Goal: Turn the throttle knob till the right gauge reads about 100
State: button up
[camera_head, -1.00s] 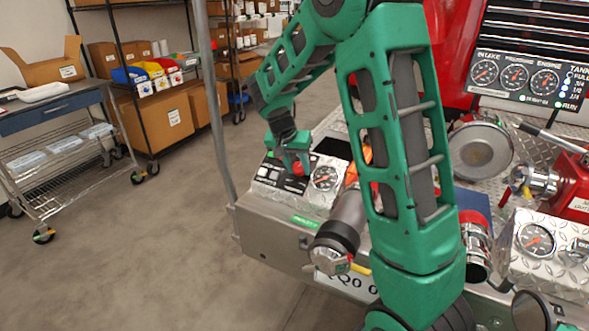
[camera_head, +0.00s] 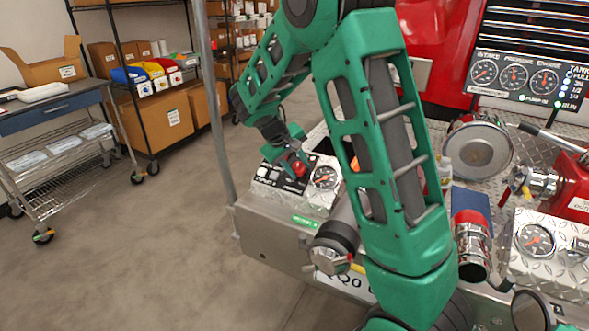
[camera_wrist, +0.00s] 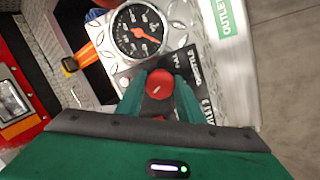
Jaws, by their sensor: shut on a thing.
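The red throttle knob (camera_wrist: 159,84) sits on a black labelled plate on the bumper. It also shows in the head view (camera_head: 301,170). My gripper (camera_wrist: 160,92) is shut on the knob, with one green finger on each side of it. A gauge (camera_wrist: 139,29) stands beside the knob, and the head view shows it too (camera_head: 325,178). Another gauge (camera_head: 537,239) with a red needle is on the bumper's right end. Its numbers are too small to read. The upright panel (camera_head: 527,79) holds three gauges marked intake, pressure and engine.
A capped hose outlet (camera_head: 332,250) juts from the bumper's front near my forearm. A red-and-chrome coupling (camera_head: 471,243) stands right of my arm. A wire cart (camera_head: 58,140) is at the left. The floor between is clear.

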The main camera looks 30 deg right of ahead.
jog(key=shift+w+a+n, duration=0.1)
jog(key=shift+n, duration=0.5)
jog(key=shift+a, duration=0.1)
jog(key=o, duration=1)
jog(key=shift+o, duration=0.3)
jog(key=v, duration=1)
jog(key=shift+a+r, duration=0.15)
jog(key=shift+a, duration=0.05)
